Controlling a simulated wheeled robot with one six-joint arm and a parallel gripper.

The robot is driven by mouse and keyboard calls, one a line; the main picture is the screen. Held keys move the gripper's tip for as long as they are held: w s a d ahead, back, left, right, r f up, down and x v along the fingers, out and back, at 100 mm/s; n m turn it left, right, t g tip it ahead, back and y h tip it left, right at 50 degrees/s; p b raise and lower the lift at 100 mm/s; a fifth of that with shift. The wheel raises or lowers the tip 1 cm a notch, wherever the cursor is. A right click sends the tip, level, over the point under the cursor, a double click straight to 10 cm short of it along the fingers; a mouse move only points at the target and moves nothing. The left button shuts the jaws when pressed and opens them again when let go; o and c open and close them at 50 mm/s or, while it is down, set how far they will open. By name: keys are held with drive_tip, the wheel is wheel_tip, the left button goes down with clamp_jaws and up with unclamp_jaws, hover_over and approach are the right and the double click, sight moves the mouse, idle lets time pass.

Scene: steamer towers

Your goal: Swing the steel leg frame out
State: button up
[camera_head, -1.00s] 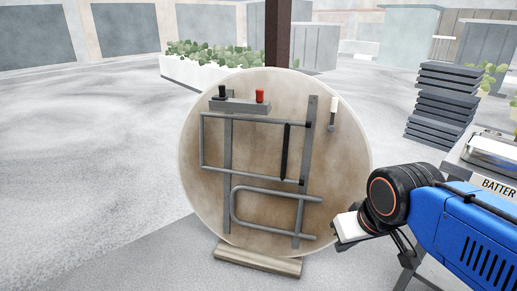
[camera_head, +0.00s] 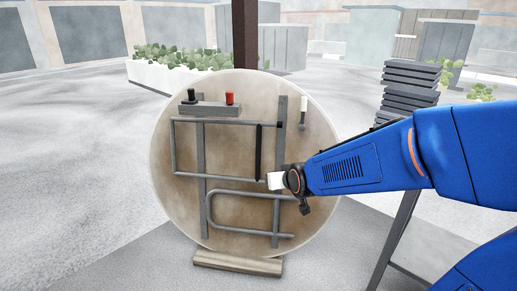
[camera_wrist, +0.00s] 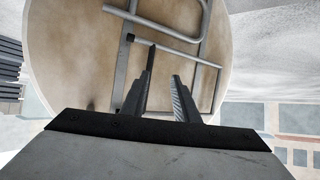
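A round tan board (camera_head: 320,150) stands on edge with steel tube leg frames on its face. The upper, rectangular leg frame (camera_head: 173,150) carries a black grip (camera_head: 259,145) on its right side. A rounded lower leg frame (camera_head: 207,210) lies below it. Both look flat against the board. My gripper (camera_wrist: 163,75) is open and appears empty. In the wrist view the black grip (camera_wrist: 152,55) shows just beyond the left finger, partly hidden by it. I cannot tell whether they touch. In the head view the fingers are hidden; the white hand is by the frame's lower right corner.
A bracket (camera_head: 210,108) with a black and a red knob sits at the board's top. A wooden block (camera_head: 238,263) lies at the board's foot. A dark stack (camera_head: 410,85) and a planter (camera_head: 180,70) stand behind. The floor at left is open.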

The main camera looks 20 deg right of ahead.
sight(259, 148)
drive_tip(key=w+d+f+t, duration=0.1)
drive_tip(key=w+t, duration=0.1)
drive_tip(key=w, duration=0.8)
drive_tip(key=w+d+f+m+t+h, duration=0.1)
drive_tip(key=w+d+f+t, duration=0.1)
drive_tip(key=w, duration=0.9)
drive_tip(key=w+d+f+t, duration=0.1)
drive_tip(key=w+t, duration=0.1)
drive_tip(key=w, duration=0.9)
drive_tip(key=shift+w+d+f+t+h, duration=0.1)
drive_tip(key=shift+d+f+t+h, duration=0.1)
drive_tip(key=shift+d+t+h, duration=0.15)
drive_tip(key=shift+a, duration=0.1)
clamp_jaws()
